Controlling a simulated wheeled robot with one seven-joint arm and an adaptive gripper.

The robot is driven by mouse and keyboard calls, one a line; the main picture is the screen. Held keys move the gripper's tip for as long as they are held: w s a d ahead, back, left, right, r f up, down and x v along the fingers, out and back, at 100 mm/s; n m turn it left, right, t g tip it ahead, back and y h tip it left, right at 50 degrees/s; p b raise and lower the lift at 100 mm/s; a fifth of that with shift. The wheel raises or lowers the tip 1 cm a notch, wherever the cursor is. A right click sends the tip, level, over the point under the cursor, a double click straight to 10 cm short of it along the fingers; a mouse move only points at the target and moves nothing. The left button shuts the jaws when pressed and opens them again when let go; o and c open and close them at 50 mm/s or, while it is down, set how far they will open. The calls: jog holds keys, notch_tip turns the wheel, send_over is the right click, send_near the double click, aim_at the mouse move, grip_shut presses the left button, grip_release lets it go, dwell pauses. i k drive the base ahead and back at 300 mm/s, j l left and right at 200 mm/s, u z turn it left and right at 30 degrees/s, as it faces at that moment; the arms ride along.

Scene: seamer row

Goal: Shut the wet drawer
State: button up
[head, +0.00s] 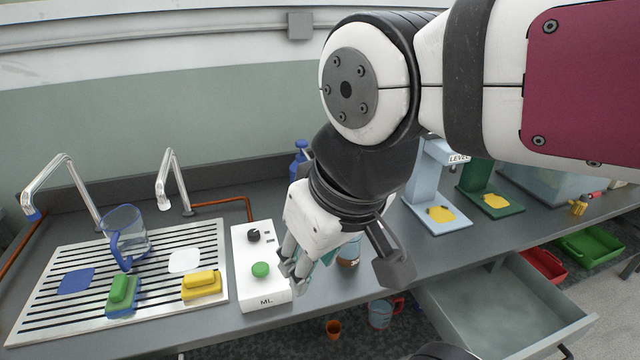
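A grey drawer (590,322) stands pulled out from under the counter at the lower right. Its inside shows a pale, cloudy floor and looks empty. I see no label on it, so I cannot tell from writing that it is the wet drawer. My gripper (345,275) is at the middle of the picture, left of the drawer and apart from it, over the counter's front edge. Its fingers are spread wide, with nothing seen held between them. My arm hides part of the counter behind.
A white control box (262,290) with a green button stands just left of my gripper. A jar (348,250) shows behind the fingers. A draining board (60,322) holds a jug and sponges. Red (545,268) and green (590,245) bins stand beyond the drawer.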

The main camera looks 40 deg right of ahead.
aim_at(513, 312)
jog(key=k+l+z, duration=0.2)
jog(key=z, duration=0.2)
jog(key=k+l+z, duration=0.15)
jog(key=l+z, duration=0.25)
jog(key=j+z, duration=0.1)
jog(key=z, duration=0.35)
jog(key=j+z, duration=0.1)
jog(key=z, duration=0.35)
jog(key=k+j+z, duration=0.45)
jog(key=j, duration=0.2)
jog(key=k+j+u, duration=0.2)
jog(key=i+l, duration=0.05)
jog(key=i, duration=0.05)
